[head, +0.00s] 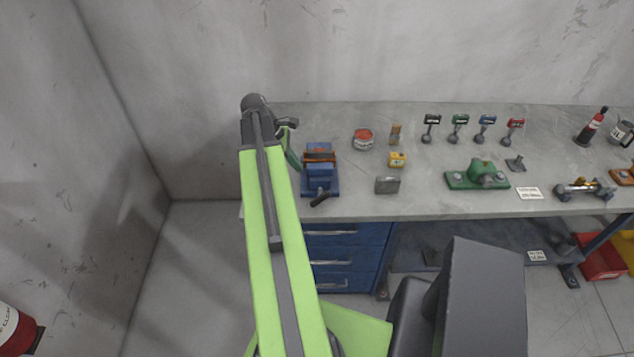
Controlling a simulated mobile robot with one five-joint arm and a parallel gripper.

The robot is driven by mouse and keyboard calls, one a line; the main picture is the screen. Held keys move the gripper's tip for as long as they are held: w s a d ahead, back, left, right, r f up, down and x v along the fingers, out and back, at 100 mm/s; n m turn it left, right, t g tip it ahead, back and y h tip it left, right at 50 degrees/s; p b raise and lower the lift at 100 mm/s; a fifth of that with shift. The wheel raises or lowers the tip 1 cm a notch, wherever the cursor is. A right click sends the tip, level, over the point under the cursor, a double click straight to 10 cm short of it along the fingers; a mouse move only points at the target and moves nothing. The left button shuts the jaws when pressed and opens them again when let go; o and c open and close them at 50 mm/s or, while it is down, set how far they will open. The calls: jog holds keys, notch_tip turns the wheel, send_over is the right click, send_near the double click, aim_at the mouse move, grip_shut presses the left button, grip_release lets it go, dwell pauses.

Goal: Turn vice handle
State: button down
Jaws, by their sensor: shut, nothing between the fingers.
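A blue vice (321,173) with orange-brown jaws stands at the left end of the grey workbench. Its dark handle (320,198) sticks out at the front, near the bench edge. My green arm reaches up the picture and ends just left of the vice. My gripper (291,146) is small, partly hidden behind the arm, and close to the vice's left side. It is shut and empty. It is apart from the handle, which lies lower and to the right. Whether it touches the vice body I cannot tell.
Right of the vice are a red-topped tin (363,139), a grey block (387,185), a yellow box (397,160) and a green machine part (478,176). Blue drawers (347,262) stand below the bench (430,207).

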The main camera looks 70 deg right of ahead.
jog(key=b, duration=1)
send_near(325, 193)
jog(key=f, duration=0.2)
jog(key=w+f, duration=0.1)
jog(key=f, duration=0.2)
jog(key=shift+f, duration=0.1)
jog(key=shift+s+d+f+b, duration=0.3)
jog(key=shift+s+f+b, duration=0.3)
jog(key=shift+s, duration=0.25)
jog(key=shift+s+d+f, duration=0.1)
jog(key=shift+s+d, duration=0.1)
jog(key=shift+s, duration=0.2)
jog(key=shift+s+d+f+b, duration=0.15)
jog(key=shift+s+f+b, duration=0.2)
jog(key=shift+s+b, duration=0.25)
jog(key=shift+s+r, duration=0.1)
